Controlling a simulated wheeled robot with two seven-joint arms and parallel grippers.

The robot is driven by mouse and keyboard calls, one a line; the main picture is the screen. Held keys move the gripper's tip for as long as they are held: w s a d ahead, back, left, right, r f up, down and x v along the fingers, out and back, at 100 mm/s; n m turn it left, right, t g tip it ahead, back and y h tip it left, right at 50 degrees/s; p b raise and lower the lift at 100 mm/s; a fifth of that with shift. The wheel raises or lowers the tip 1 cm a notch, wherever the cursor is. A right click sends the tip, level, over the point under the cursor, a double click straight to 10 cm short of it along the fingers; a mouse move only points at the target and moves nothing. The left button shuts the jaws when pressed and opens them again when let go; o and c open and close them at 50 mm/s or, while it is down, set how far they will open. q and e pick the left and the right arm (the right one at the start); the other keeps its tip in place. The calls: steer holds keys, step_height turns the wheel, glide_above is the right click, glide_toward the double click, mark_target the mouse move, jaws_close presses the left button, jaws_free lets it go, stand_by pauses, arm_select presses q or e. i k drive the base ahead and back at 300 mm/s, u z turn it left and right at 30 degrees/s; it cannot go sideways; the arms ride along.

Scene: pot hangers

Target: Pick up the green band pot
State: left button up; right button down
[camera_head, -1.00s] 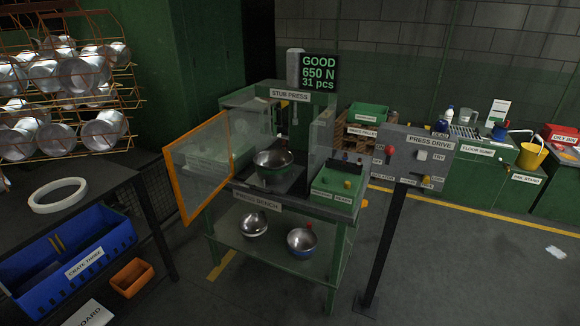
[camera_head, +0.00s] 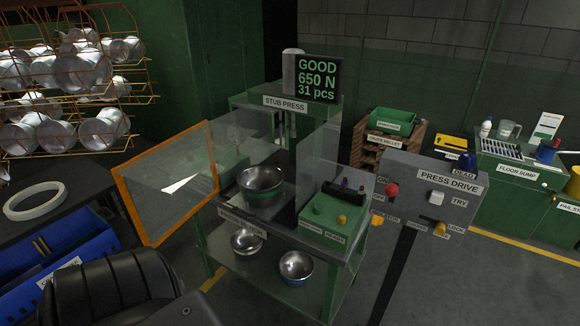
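The green band pot (camera_head: 262,181) is a steel bowl-shaped pot with a green band low around it. It sits upright in the stub press, on the bench top, behind the opened orange-framed clear guard (camera_head: 165,182). On the shelf below are a plain-looking steel pot (camera_head: 246,243), whose band I cannot make out, and a steel pot with a blue band (camera_head: 296,266). A black ribbed part of my own arm shows at the bottom left. Neither of my grippers is in view.
The green button box (camera_head: 325,212) stands right of the pot, and the press drive panel (camera_head: 430,195) on its post stands further right. A dark table with a white ring (camera_head: 35,199) and the blue crate (camera_head: 70,262) are at left. The floor at bottom right is clear.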

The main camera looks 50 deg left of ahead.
mark_target(260, 186)
steer(key=u, duration=0.4)
steer(key=i, duration=1)
steer(key=u, duration=0.65)
